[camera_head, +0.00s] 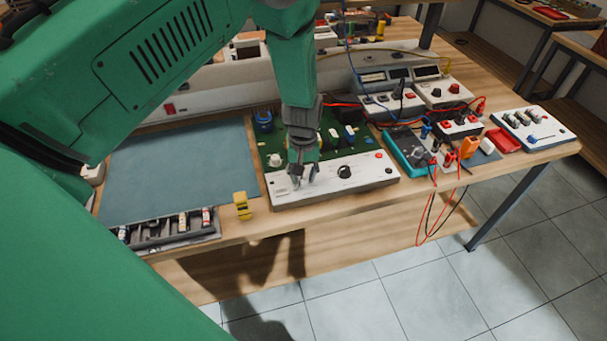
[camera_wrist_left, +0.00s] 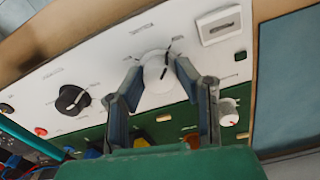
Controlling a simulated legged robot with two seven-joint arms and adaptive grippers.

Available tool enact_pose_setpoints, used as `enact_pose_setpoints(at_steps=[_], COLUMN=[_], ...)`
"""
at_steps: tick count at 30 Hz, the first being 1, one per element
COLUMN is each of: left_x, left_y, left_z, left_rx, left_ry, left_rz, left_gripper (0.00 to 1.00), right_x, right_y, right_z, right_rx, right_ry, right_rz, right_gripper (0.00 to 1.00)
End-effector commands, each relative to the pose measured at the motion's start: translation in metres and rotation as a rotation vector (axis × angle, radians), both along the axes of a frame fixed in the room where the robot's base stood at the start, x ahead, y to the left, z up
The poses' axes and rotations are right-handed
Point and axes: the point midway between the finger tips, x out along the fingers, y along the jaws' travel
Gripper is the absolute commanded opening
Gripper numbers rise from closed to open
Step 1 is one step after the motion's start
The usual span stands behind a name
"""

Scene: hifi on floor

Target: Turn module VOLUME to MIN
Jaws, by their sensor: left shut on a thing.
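The white module panel (camera_head: 375,172) lies at the front of the bench. Its white knob (camera_wrist_left: 155,74) shows in the left wrist view, with a dark pointer line and small tick marks around it. The printed labels are too small to read surely. My left gripper (camera_head: 302,178) reaches down over the panel's left half. In the left wrist view, its two fingers (camera_wrist_left: 158,70) are shut on the white knob, one on each side. In the head view the fingers mostly hide this knob. My right gripper is not in view.
A black knob (camera_head: 344,171) stands beside the white one on the panel. A green circuit board (camera_head: 270,146) with parts lies behind. A yellow object (camera_head: 241,206) and a blue-grey mat (camera_head: 180,165) are left. A teal meter (camera_head: 409,148) with loose cables stands right.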

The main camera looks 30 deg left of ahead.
Motion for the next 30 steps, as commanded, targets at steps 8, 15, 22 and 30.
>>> enact_pose_setpoints(at_steps=[8,15,22,30], left_x=[-0.001,0.001,0.001,0.001], left_y=[-0.001,0.0,0.0,0.0], left_z=[-0.001,0.01,0.055,0.103], left_rx=[-0.001,-0.001,-0.001,-0.001], left_ry=[0.002,-0.002,-0.003,0.001], left_rz=[0.0,0.0,-0.001,0.0], left_gripper=[0.48,0.48,0.48,0.48], right_x=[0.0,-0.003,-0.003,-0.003], right_y=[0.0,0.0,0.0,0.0], right_z=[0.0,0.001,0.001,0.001], right_rx=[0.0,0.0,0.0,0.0], right_ry=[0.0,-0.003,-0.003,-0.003], right_rz=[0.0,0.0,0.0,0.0], right_gripper=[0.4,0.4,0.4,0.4])
